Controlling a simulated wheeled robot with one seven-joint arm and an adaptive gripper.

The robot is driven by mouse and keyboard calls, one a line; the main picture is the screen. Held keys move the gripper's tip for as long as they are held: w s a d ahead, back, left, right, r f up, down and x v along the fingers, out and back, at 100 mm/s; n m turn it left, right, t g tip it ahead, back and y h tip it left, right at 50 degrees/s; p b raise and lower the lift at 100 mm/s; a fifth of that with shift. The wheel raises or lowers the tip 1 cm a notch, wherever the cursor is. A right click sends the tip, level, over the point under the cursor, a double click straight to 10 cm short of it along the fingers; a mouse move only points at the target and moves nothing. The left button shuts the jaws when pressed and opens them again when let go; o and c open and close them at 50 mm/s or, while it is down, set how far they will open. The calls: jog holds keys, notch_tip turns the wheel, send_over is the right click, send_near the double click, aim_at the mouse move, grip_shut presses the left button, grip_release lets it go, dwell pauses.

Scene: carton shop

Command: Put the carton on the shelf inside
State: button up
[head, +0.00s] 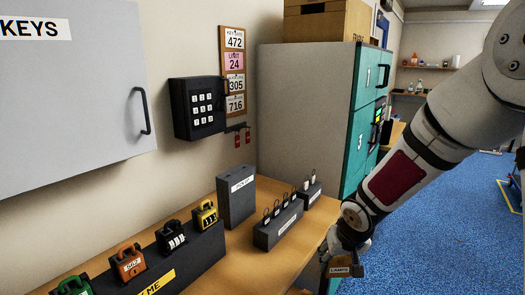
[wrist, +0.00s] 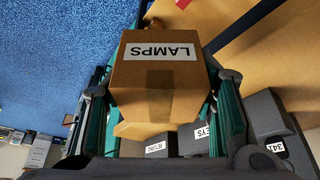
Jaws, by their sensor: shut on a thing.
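A small brown carton labelled LAMPS (head: 343,271) is held at the end of my arm, by the right front edge of the wooden counter. It fills the middle of the wrist view (wrist: 157,85), its label upside down there. My gripper (head: 345,250) is shut on the carton, with one finger on each side of it in the wrist view (wrist: 160,105). A tall grey cabinet (head: 305,100) with teal numbered doors (head: 366,120) stands beyond the counter; the doors look shut and its inside is hidden. Wall shelves (head: 430,68) with small bottles are far back.
The wooden counter (head: 225,260) bears a dark rack with coloured padlocks (head: 165,255), an upright grey box (head: 236,197) and dark key holders (head: 278,222). A keypad box (head: 197,107) is on the wall. Blue floor (head: 450,220) is open at the right.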

jog(key=s+f, duration=0.4)
jog(key=f, duration=0.1)
jog(key=shift+s+f, duration=0.25)
jog(key=shift+f, duration=0.05)
jog(key=shift+d, duration=0.1)
